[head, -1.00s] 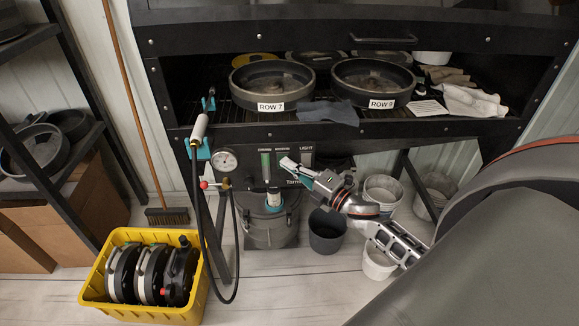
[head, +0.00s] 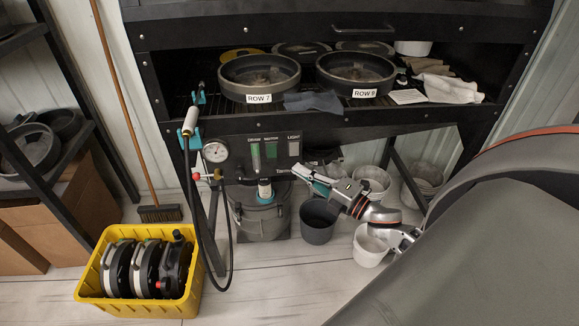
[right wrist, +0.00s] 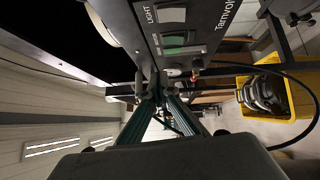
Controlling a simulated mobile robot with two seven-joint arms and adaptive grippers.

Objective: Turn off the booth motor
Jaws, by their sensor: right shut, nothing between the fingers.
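The booth's dark control panel (head: 282,160) hangs under the work shelf. On it are a tall pale-green element (head: 256,158), a green switch (head: 271,149) that appears to be labelled for the motor, and a grey switch (head: 294,147) marked LIGHT. In the right wrist view the LIGHT switch (right wrist: 172,15) and the green switch (right wrist: 177,40) show side by side; the small lettering is unclear. My right gripper (head: 301,171) is shut and empty, just below and right of the panel, with no visible contact on a switch. My left gripper is not in view.
A pressure gauge (head: 215,151) and black hose (head: 196,220) are left of the panel. A grey canister (head: 262,219) and dark bucket (head: 317,221) stand below. A yellow crate (head: 130,307) holds several discs. Pans (head: 258,77) sit on the shelf above.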

